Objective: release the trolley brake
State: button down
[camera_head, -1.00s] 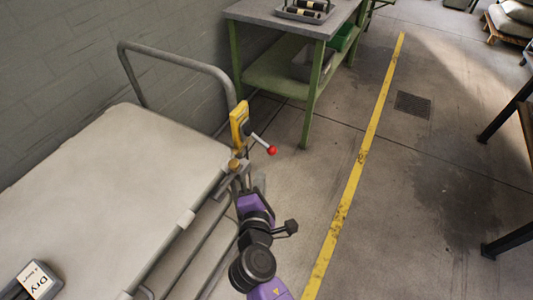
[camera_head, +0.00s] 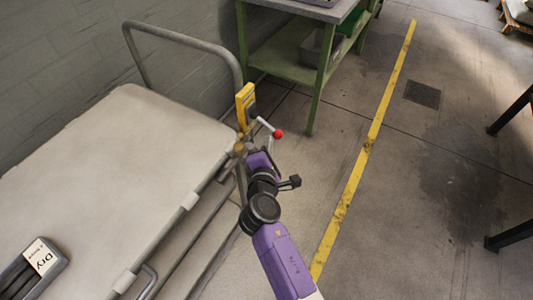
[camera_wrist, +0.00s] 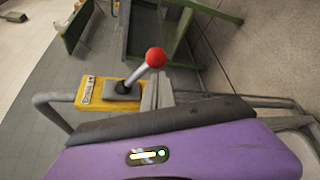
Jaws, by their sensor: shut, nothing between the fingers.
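The trolley brake is a yellow plate (camera_head: 244,105) at the trolley's handle end, with a short grey lever ending in a red knob (camera_head: 278,134). In the wrist view the yellow plate (camera_wrist: 108,92) lies left of centre. The lever rises from its dark boot up and right to the red knob (camera_wrist: 156,57). My gripper (camera_wrist: 158,90) is shut and empty, close beside the lever and below the knob. In the head view my purple wrist is just below the lever. Whether the fingers touch the lever cannot be told.
The grey trolley deck (camera_head: 120,160) fills the left, with a labelled "Dry" box (camera_head: 36,262) on it. The bent tube handle (camera_head: 185,38) stands behind. A green workbench (camera_head: 290,58) stands beyond the brake. The floor right of the yellow line (camera_head: 365,150) is mostly clear.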

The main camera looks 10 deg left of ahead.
jog(key=shift+x, duration=0.9)
